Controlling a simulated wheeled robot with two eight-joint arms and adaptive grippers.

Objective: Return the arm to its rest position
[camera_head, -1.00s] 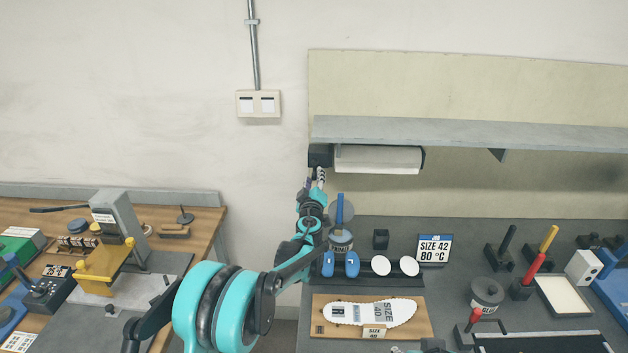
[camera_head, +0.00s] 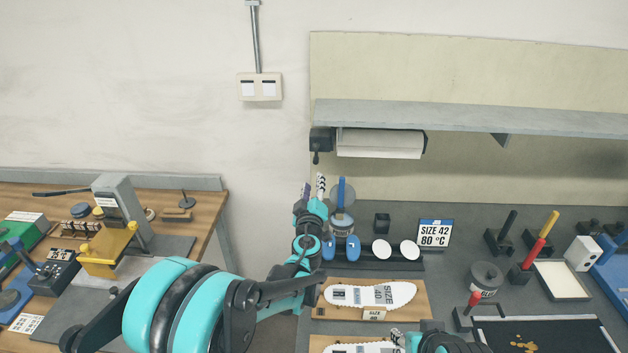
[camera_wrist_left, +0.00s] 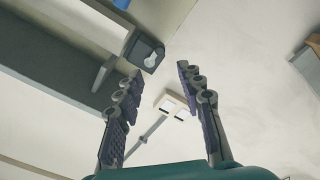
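My left arm, teal and black, comes in from the lower left of the head view. Its gripper (camera_head: 314,187) points up and away, beside the left edge of the grey bench and just below the paper roll holder. In the left wrist view the two fingers (camera_wrist_left: 160,72) stand well apart with nothing between them, so it is open and empty. My right gripper (camera_head: 400,340) shows only partly at the bottom, by the lower insole (camera_head: 362,348). Its shell hides much of it and its finger state is unclear.
The paper roll (camera_head: 380,144) hangs under the shelf (camera_head: 450,115). On the grey bench are a size 40 insole (camera_head: 350,294) on a board, a sign (camera_head: 435,233), a blue-handled stamp (camera_head: 342,195) and several tools. A wooden bench (camera_head: 200,235) with a press stands left; bare wall lies between.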

